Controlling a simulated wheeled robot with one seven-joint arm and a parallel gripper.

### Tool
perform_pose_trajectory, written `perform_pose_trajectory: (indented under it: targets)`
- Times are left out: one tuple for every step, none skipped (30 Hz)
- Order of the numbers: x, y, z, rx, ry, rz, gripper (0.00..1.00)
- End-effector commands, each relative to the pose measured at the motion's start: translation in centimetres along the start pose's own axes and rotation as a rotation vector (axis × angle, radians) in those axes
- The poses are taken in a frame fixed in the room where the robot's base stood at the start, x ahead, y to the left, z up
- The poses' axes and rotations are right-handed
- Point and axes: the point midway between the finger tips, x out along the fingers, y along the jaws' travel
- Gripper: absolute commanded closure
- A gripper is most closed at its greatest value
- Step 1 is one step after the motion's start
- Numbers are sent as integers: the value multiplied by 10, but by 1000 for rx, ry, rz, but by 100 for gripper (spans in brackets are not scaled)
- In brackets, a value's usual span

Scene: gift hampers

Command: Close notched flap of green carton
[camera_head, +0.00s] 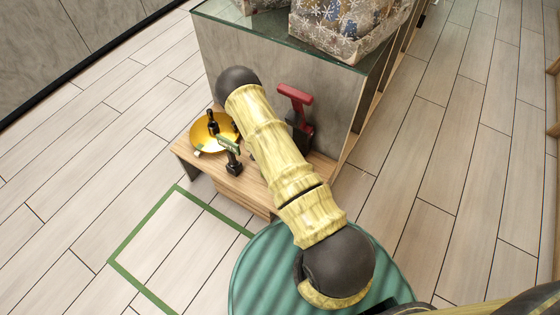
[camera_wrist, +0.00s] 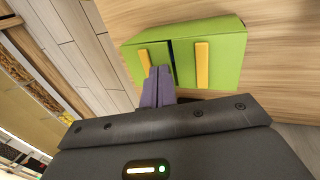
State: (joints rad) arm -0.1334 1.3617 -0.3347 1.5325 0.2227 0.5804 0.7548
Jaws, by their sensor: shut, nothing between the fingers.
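The green carton (camera_wrist: 222,62) lies on a wooden surface in the wrist view. Its face has two green panels with a dark gap between them, and each panel bears a yellow strip. I cannot tell which panel is the notched flap. My gripper (camera_wrist: 160,71) is shut and empty, with its purple fingers together. The fingertips overlap the carton's left panel (camera_wrist: 131,62) in the picture, beside the gap; I cannot tell whether they touch it.
In the head view, a low wooden stand (camera_head: 236,188) holds a golden dish (camera_head: 207,143) and a small dark tool (camera_head: 233,168). A red-handled device (camera_head: 297,96) stands by a grey counter (camera_head: 228,53). Snowflake-patterned boxes (camera_head: 345,25) sit on top. Floor at right is clear.

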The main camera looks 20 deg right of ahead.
Motion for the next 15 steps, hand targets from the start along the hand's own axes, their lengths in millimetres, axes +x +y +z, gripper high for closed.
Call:
perform_pose_trajectory:
  targets:
    - [1, 2, 0, -1, -1, 0, 100]
    - [2, 2, 0, -1, -1, 0, 100]
    - [3, 3, 0, -1, 0, 0, 100]
    - [4, 4, 0, -1, 0, -1, 100]
    - [4, 4, 0, -1, 0, -1, 100]
    - [5, 4, 1, -2, 1, -1, 100]
    - [5, 5, 1, -2, 1, -1, 100]
    - [5, 5, 1, -3, 1, -1, 100]
    - [5, 4, 1, -3, 1, -1, 100]
    - [5, 4, 1, -3, 1, -1, 100]
    - [5, 4, 1, -3, 1, -1, 100]
    - [5, 4, 1, -3, 1, -1, 100]
    - [5, 5, 1, -2, 1, -1, 100]
    - [5, 5, 0, -2, 1, -1, 100]
    - [5, 5, 0, -1, 1, -1, 100]
